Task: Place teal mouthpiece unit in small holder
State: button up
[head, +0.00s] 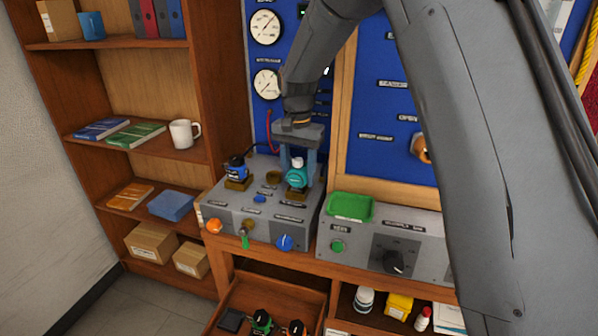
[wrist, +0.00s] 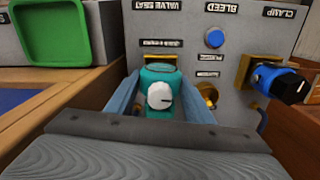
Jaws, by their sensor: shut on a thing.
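The teal mouthpiece unit (head: 297,174), with a pale round face, is between the fingers of my gripper (head: 298,163) over the right part of the grey bench box. In the wrist view, the teal unit (wrist: 158,76) sits between the two blue-grey fingers (wrist: 160,100), which close on its sides. A brass-coloured edge (wrist: 160,57) shows just beyond it, by the valve seat label. A brass holder shows at its base in the head view (head: 292,191); I cannot tell whether the unit rests in it or is just above. Which fixture is the small holder is unclear.
A blue-and-black unit (head: 236,170) stands in a brass clamp at left on the box. A small brass fitting (head: 274,177) and blue button (head: 260,199) lie between. A green tray (head: 350,207) is at right. An open drawer (head: 262,300) with several units is below.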

jog(key=o, duration=1.3)
jog(key=shift+f, duration=0.1)
jog(key=shift+o, duration=0.2)
notch_tip(320, 180, up, 12)
jog(key=b, duration=0.3)
jog(key=shift+w+b, duration=0.1)
jog(key=shift+b, duration=0.3)
